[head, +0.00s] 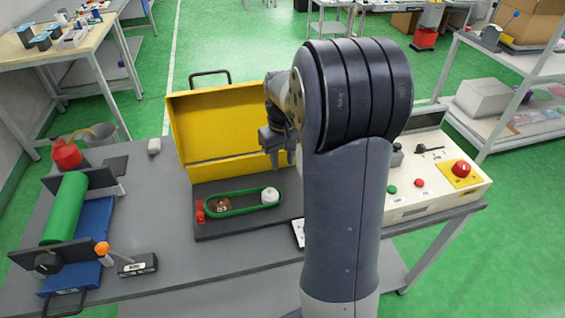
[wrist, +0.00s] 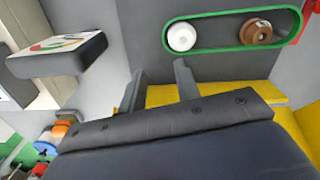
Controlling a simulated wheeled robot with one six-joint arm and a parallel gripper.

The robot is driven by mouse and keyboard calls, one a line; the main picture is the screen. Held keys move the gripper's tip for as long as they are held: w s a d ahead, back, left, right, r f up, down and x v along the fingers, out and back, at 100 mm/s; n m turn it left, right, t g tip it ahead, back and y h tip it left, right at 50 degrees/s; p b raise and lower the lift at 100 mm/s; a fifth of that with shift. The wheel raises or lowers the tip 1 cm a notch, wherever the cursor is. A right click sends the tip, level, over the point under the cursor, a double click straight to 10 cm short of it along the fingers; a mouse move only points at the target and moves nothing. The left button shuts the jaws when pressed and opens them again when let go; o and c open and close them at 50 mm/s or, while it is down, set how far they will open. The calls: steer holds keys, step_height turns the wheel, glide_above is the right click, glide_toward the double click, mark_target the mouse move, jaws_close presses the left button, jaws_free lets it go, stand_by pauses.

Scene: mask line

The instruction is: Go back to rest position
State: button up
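My gripper (head: 278,148) hangs in front of the open yellow box, above the black board with the green belt. In the wrist view my gripper (wrist: 160,80) shows two grey fingers spread apart with nothing between them. The green belt (head: 233,210) runs around a brown wheel (head: 221,205) and a white wheel (head: 270,196). It also shows in the wrist view (wrist: 225,48), apart from the fingers. My arm hides part of the table and of the control panel.
The yellow box (head: 215,125) stands open at the table's back. A green roller (head: 66,208) on a blue base is at left, with a red container (head: 66,154) behind. A control panel (head: 440,180) with buttons is at right.

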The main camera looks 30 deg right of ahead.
steer(key=shift+f, duration=0.1)
step_height(320, 180, down, 8)
steer(key=shift+f, duration=0.25)
stand_by(0.4)
